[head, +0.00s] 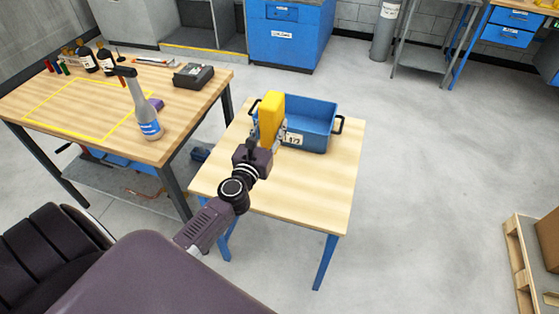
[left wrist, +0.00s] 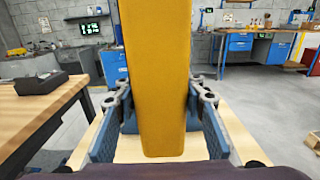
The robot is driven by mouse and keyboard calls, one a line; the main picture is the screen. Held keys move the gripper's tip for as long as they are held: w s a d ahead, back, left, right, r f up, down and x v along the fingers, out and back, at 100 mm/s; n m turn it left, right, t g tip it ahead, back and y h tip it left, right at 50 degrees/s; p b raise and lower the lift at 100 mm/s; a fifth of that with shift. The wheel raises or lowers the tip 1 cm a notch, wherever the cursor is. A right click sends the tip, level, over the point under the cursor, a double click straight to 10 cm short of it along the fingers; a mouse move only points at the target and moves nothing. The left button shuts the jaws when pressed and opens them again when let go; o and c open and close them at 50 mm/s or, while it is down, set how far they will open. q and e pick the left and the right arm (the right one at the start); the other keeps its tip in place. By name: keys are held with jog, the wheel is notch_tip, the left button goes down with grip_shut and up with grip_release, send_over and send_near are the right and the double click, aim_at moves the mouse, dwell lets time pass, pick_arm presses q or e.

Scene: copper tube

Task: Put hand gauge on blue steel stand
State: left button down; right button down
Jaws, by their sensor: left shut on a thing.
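My left gripper (head: 267,134) is shut on a yellow block-shaped thing (head: 271,105), which I take to be the hand gauge. The gauge stands upright between the fingers and fills the middle of the left wrist view (left wrist: 157,80), with one finger on each side. A small table with blue legs and a light wooden top (head: 300,196), seemingly the blue steel stand, is below the gripper. The gauge appears over the top's back left part. I cannot tell whether its bottom touches the top. My right gripper is not in view.
A blue bin (head: 318,116) with black handles stands on the small table, just right of the gauge. A workbench (head: 60,132) at the left holds a spray bottle (head: 145,118), dark bottles and a black device (head: 194,75). The small table's front is bare.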

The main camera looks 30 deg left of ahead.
pick_arm(q)
notch_tip(320, 180, down, 18)
jog(key=b, duration=1.1)
jog(key=shift+b, duration=0.35)
jog(key=shift+f, duration=0.15)
jog(key=shift+f, duration=0.1)
jog(key=c, duration=1.3)
grip_release()
jog(key=shift+d+f, duration=0.1)
jog(key=shift+o, duration=0.2)
